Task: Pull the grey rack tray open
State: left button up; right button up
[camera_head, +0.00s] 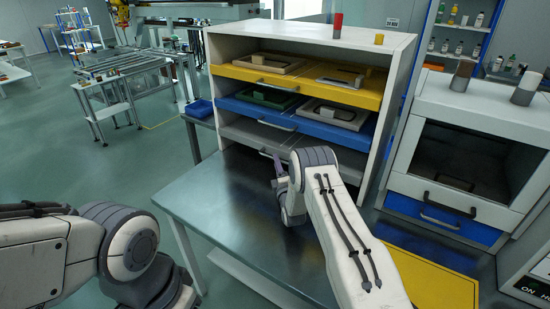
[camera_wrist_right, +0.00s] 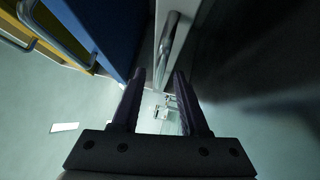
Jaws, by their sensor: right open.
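The rack (camera_head: 398,100) is a white open-fronted cabinet on the grey table. Its grey tray (camera_head: 236,134) is the lowest of the three coloured trays, below the blue one; my right arm hides part of its front. In the wrist view, the grey tray's front (camera_wrist_right: 160,28) carries a metal bar handle (camera_wrist_right: 167,50). My right gripper (camera_head: 279,167) is at this front. In the wrist view my right gripper (camera_wrist_right: 159,76) is open, with the handle just beyond and roughly between its fingertips. I cannot tell whether they touch. My left gripper is out of view; only its arm shows.
The yellow tray (camera_head: 245,73) and blue tray (camera_head: 238,104) sit above, holding panel parts. A red cylinder (camera_head: 337,25) and a yellow one (camera_head: 379,39) stand on the rack. A white cabinet (camera_head: 463,135) stands at right. The table (camera_head: 215,192) is clear left of my right arm.

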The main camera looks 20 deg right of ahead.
jog(key=shift+w+d+r, duration=0.1)
jog(key=shift+w, duration=0.75)
jog(key=shift+w+d+r, duration=0.1)
jog(key=shift+w, duration=0.7)
grip_shut()
jog(key=shift+s+f, duration=0.1)
